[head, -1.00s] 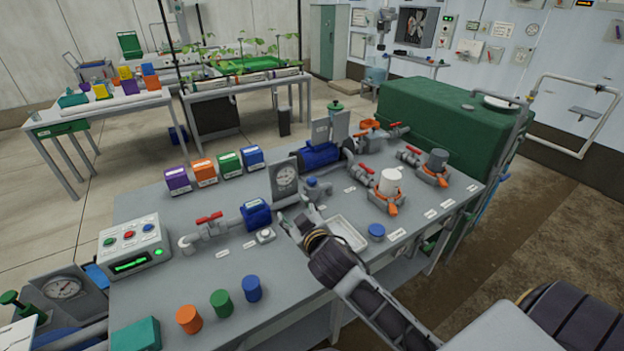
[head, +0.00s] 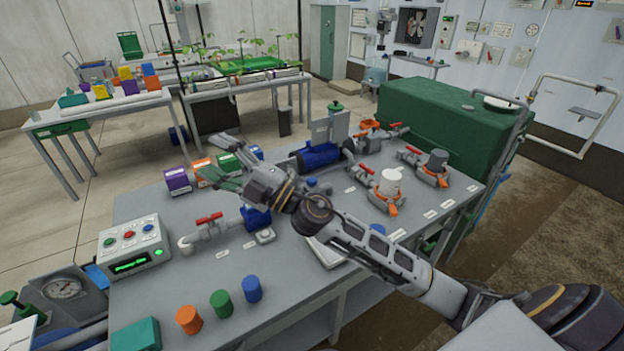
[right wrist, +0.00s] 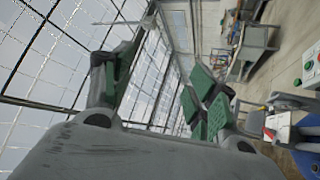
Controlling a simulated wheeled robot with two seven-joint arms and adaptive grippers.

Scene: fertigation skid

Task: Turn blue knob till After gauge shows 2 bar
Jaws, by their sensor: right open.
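My right gripper (head: 216,163) is open and empty, raised over the skid table (head: 150,205) near the row of coloured boxes. Its two green-padded fingers show apart in the right wrist view (right wrist: 160,92), with nothing between them. A small blue-grey fitting (head: 313,185) on the pipe line shows just behind my right wrist; I cannot tell whether it is the blue knob. The upright gauge near it is hidden behind my right gripper. My left gripper is not in view.
A blue pipe body (head: 257,217) and red-handled valve (head: 209,218) lie below my right gripper. A control box (head: 133,245) stands left. Orange (head: 189,319), green (head: 221,302) and blue (head: 252,288) cylinders stand in front. A green tank (head: 440,115) is behind right.

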